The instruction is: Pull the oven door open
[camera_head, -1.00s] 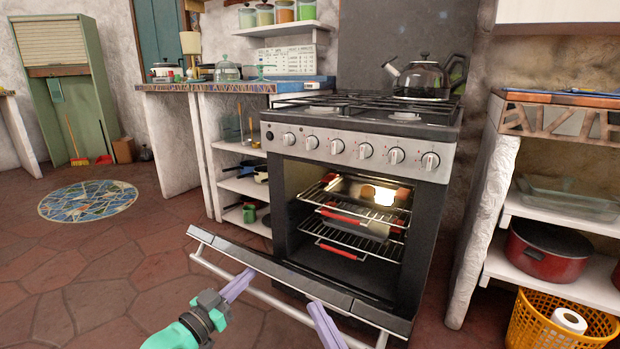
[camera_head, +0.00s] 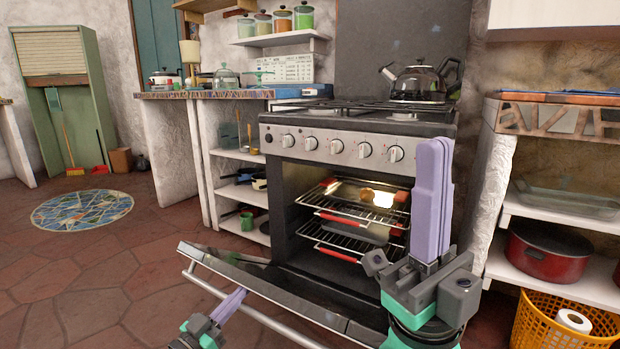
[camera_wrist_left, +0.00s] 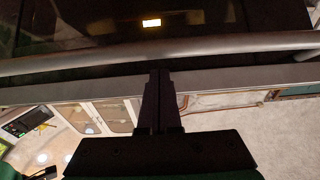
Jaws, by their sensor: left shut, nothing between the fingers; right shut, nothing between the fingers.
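The oven door (camera_head: 300,291) is folded far down, tilted outward below the lit oven cavity (camera_head: 350,212). Its metal handle bar (camera_head: 234,302) runs along the outer side, and it crosses the left wrist view (camera_wrist_left: 230,44). My left gripper (camera_head: 240,294) is shut and empty, with its finger tips at the handle bar; I cannot tell whether they touch it. The fingers also show in the left wrist view (camera_wrist_left: 158,78), pointing at the bar. My right gripper (camera_head: 434,146) is shut and empty, pointing up in front of the oven's right side.
The oven holds wire racks (camera_head: 352,240) with red-ended fittings. A kettle (camera_head: 416,80) stands on the stove top. At right are a shelf with a red pot (camera_head: 545,252) and an orange basket (camera_head: 545,325). The tiled floor at left is open.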

